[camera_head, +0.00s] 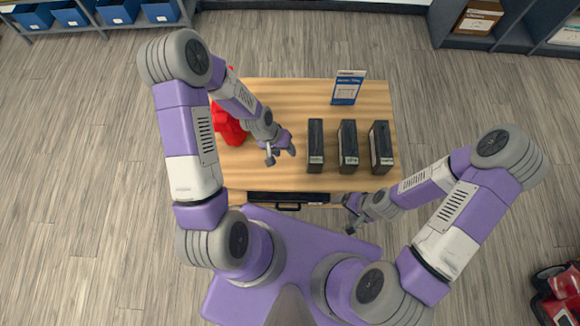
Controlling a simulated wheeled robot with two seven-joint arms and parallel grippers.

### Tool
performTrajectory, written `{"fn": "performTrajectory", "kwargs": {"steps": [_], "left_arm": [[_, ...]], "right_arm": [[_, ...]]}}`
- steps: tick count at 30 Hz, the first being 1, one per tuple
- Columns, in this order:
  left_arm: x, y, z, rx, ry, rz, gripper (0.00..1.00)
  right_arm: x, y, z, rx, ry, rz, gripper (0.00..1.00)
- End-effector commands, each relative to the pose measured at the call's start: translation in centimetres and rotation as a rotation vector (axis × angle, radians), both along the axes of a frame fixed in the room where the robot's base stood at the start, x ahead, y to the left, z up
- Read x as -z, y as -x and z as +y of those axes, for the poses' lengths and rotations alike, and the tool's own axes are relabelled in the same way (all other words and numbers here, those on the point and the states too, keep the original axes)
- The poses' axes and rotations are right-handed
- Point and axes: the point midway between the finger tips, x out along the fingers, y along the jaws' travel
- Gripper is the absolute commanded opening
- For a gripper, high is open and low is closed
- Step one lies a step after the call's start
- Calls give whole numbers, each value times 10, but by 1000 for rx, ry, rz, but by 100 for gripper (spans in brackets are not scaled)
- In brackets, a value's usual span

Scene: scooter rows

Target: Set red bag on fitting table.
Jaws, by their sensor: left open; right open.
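The wooden table (290,92) stands in front of me. A bright red object (228,126), which looks like the red bag, is on its left part. My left arm crosses over the red object and hides some of it. My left gripper (281,155) is open and empty above the table, to the right of the red object and apart from it. My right gripper (350,216) is open and empty near the table's front right edge.
Three dark upright boxes (315,146) stand in a row on the table's right half. A blue and white sign (348,87) stands behind them. Shelves with blue bins (118,11) are at the back left. A red scooter part (560,295) is at the lower right.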

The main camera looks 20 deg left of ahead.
Motion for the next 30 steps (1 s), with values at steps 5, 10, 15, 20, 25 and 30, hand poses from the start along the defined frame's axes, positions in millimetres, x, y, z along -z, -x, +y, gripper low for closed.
{"fn": "performTrajectory", "kwargs": {"steps": [5,10,15,20,25,30], "left_arm": [[41,76,-48,-18,39,49,48],[50,106,-60,-32,38,59,48],[50,108,-61,-35,36,55,48],[51,107,-61,-35,37,55,48],[69,107,-61,-35,37,55,48],[95,107,-61,-35,37,55,48]], "right_arm": [[0,0,0,0,0,0,89],[0,0,0,0,0,0,89],[0,0,0,0,0,0,89],[1,0,0,0,0,0,89],[19,0,0,0,0,0,89],[45,0,0,0,0,0,89]]}}
